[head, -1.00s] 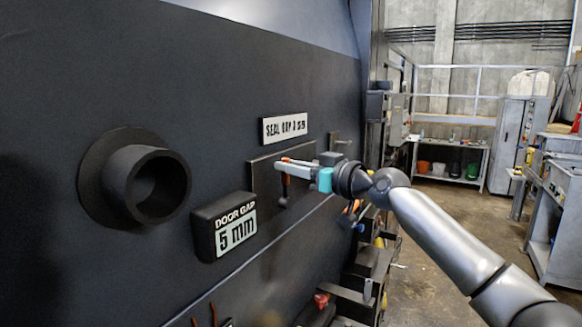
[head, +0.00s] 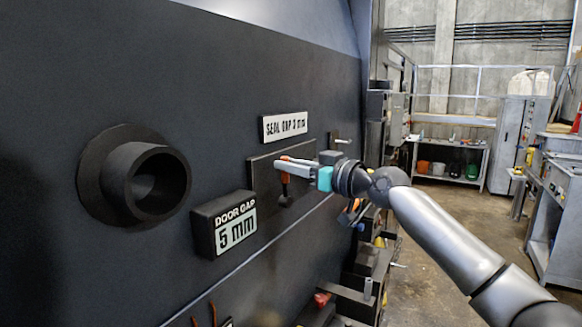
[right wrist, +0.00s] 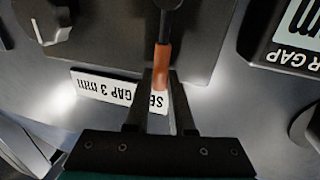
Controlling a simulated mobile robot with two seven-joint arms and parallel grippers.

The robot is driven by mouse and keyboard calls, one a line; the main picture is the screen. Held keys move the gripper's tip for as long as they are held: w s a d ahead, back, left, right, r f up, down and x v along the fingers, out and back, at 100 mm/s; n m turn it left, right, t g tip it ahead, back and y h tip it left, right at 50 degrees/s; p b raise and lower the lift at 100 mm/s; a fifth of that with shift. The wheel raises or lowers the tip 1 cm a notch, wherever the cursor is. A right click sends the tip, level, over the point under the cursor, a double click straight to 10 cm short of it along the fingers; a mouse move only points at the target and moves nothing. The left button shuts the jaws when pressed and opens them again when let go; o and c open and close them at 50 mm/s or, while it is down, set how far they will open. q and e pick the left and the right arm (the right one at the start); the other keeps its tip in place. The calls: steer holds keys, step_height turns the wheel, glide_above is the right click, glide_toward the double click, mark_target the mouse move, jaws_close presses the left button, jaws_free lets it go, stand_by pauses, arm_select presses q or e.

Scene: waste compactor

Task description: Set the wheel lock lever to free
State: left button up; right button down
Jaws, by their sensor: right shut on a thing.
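A lever with an orange-red grip (head: 285,177) stands on a dark plate (head: 262,180) on the machine's side wall. In the right wrist view the orange grip (right wrist: 162,68) sits between my right gripper's two fingers, and its dark shaft runs to a round pivot at the top edge. My right gripper (head: 281,165) is shut on the grip near its end. Whether this is the wheel lock lever cannot be told, as no lock label is readable. My left gripper is not in view.
A "SEAL GAP 3 mm" sign (head: 285,126) is above the plate. A "DOOR GAP 5 mm" box (head: 225,224) juts out at lower left, and a thick round pipe stub (head: 150,183) sticks out further left.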

steer(key=s+n+b, duration=0.1)
steer(key=b, duration=0.1)
steer(key=a+f+n+b, duration=0.1)
steer(key=n+b, duration=0.1)
steer(key=s+a+n+y+b, duration=0.1)
steer(key=b, duration=0.1)
steer(key=shift+s+f+n+b, duration=0.15)
steer(key=shift+s+n+b, duration=0.15)
steer(key=shift+s+a+f+n+b, duration=0.15)
steer(key=shift+s+a+n+b, duration=0.15)
steer(key=shift+n+b, duration=0.35)
steer(key=shift+s+a+f+n+b, duration=0.15)
steer(key=shift+s+n+b, duration=0.15)
steer(key=shift+n+b, duration=0.3)
steer(key=c, duration=0.8)
jaws_free()
steer(key=shift+o, duration=0.2)
steer(key=b+v, duration=0.4)
steer(key=v, duration=1.1)
steer(key=shift+f, duration=0.35)
steer(key=shift+s, duration=0.1)
